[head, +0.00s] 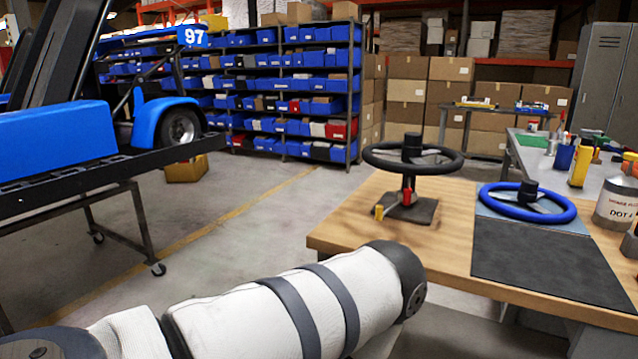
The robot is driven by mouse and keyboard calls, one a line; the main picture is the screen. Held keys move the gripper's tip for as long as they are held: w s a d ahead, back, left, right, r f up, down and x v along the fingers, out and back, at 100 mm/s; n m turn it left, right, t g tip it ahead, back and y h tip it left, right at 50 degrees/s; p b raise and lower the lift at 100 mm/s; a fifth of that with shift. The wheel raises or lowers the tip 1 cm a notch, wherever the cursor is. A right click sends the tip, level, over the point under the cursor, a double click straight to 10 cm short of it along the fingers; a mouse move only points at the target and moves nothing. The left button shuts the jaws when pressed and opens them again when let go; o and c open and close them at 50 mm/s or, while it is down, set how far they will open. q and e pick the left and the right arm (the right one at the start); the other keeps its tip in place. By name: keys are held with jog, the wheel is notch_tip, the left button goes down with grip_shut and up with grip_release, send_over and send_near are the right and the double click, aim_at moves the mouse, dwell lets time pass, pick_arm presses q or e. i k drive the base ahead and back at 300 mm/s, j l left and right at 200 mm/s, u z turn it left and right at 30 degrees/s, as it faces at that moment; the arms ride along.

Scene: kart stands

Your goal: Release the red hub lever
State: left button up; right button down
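A black steering wheel (372,160) is mounted on a hub stand (410,210) at the left end of the wooden workbench. The red hub lever (407,197) stands upright under the wheel, by the post of the stand. A small yellow part (379,211) is at the left of the stand's base. A blue steering wheel (500,204) lies to the right on a pale sheet. Neither gripper is in view. One of my arms, white with dark bands, crosses the lower foreground and ends in a dark joint in front of the bench, apart from the lever.
The wooden bench (350,230) has a dark mat (545,262) at its front right. A grey table behind it holds bottles and tools. A blue kart (160,110) numbered 97 is on a stand at left. Open floor lies between kart and bench.

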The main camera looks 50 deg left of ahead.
aim_at(408, 191)
jog(key=u, duration=1.15)
